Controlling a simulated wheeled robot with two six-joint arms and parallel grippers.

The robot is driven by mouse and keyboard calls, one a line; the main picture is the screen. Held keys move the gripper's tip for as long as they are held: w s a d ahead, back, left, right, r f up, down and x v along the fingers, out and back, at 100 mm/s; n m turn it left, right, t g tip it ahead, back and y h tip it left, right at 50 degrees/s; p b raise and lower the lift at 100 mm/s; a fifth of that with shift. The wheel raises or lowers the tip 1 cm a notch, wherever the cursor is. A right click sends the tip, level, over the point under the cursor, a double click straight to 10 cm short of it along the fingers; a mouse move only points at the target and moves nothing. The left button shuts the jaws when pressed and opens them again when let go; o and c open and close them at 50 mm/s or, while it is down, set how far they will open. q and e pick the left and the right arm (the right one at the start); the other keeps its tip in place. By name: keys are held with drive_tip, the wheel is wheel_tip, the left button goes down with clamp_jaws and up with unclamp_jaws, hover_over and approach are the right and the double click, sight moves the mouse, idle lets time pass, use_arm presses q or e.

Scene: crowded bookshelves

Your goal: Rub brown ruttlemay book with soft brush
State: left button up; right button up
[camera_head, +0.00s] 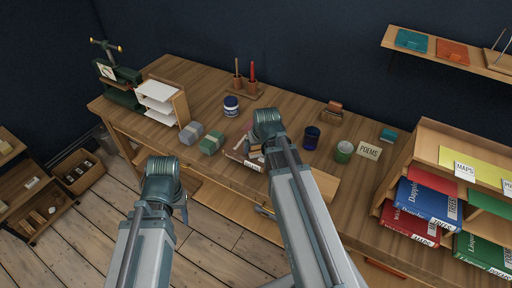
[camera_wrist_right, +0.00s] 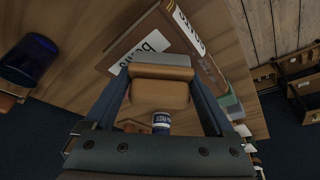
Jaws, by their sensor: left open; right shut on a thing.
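The brown book lies on the wooden desk; in the head view its labelled edge (camera_head: 243,161) shows, the rest mostly hidden behind my right arm. In the right wrist view the brown cover (camera_wrist_right: 145,30) with a white label and its lettered spine show. My right gripper (camera_wrist_right: 160,88) is shut on the soft brush (camera_wrist_right: 160,95), a tan wooden block with a grey bristle side towards the book. The brush overlaps the label in view; I cannot tell whether it touches. In the head view my right gripper (camera_head: 258,152) is over the book. My left gripper (camera_head: 182,212) is open and empty before the desk's front edge.
Grey (camera_head: 191,132) and green (camera_head: 211,143) blocks lie left of the book. A blue cup (camera_head: 311,138), a green tin (camera_head: 343,152) and a POEMS card (camera_head: 369,150) stand right. A book rack (camera_head: 433,150) fills the right end. A white-labelled jar (camera_head: 231,106) stands behind.

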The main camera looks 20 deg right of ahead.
drive_tip(key=shift+w+d+f, duration=0.1)
drive_tip(key=shift+w+d, duration=0.25)
drive_tip(key=shift+d, duration=0.1)
drive_tip(key=shift+w, duration=0.1)
drive_tip(key=shift+w+a, duration=1.15)
drive_tip(key=shift+w, duration=0.25)
drive_tip(key=shift+w+a, duration=0.1)
drive_tip(key=shift+w+a, duration=1.05)
drive_tip(key=shift+w, duration=0.25)
